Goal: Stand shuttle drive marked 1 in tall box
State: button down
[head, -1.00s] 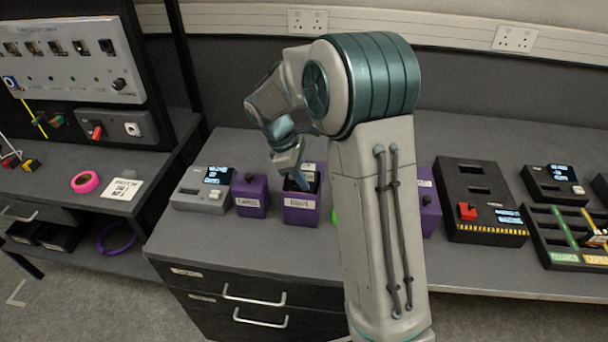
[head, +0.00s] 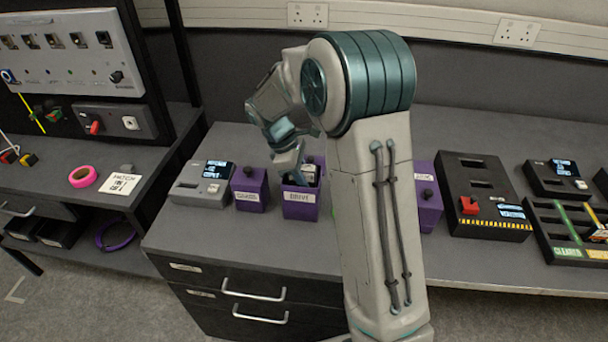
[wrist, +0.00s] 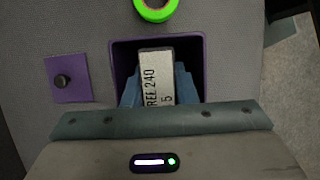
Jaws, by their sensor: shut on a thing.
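An open purple box (head: 300,209) with a white label that seems to read DRIVE stands on the bench; its dark opening fills the middle of the wrist view (wrist: 199,58). My gripper (wrist: 158,92) is shut on a pale, flat drive (wrist: 154,66) with dark printed characters, only partly legible. No mark 1 can be made out. In the wrist view the drive lies within the outline of the box opening, with blue-grey fingers on both sides. In the head view the gripper (head: 297,178) is at the box mouth. How deep the drive sits is hidden.
A lidded purple box (head: 249,190) with a black knob stands close on the left, and another (head: 427,200) right of my arm. A grey device with a screen (head: 201,185) is further left. A green tape ring (wrist: 155,8) lies near the open box.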

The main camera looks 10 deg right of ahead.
aim_at(306, 167)
jog(key=shift+f+b, duration=0.75)
jog(key=shift+f, duration=0.65)
jog(key=c, duration=1.1)
grip_release()
jog(key=c, duration=0.3)
jog(key=shift+r, duration=0.1)
jog(key=shift+r+p, duration=3.15)
jog(key=shift+r, duration=0.55)
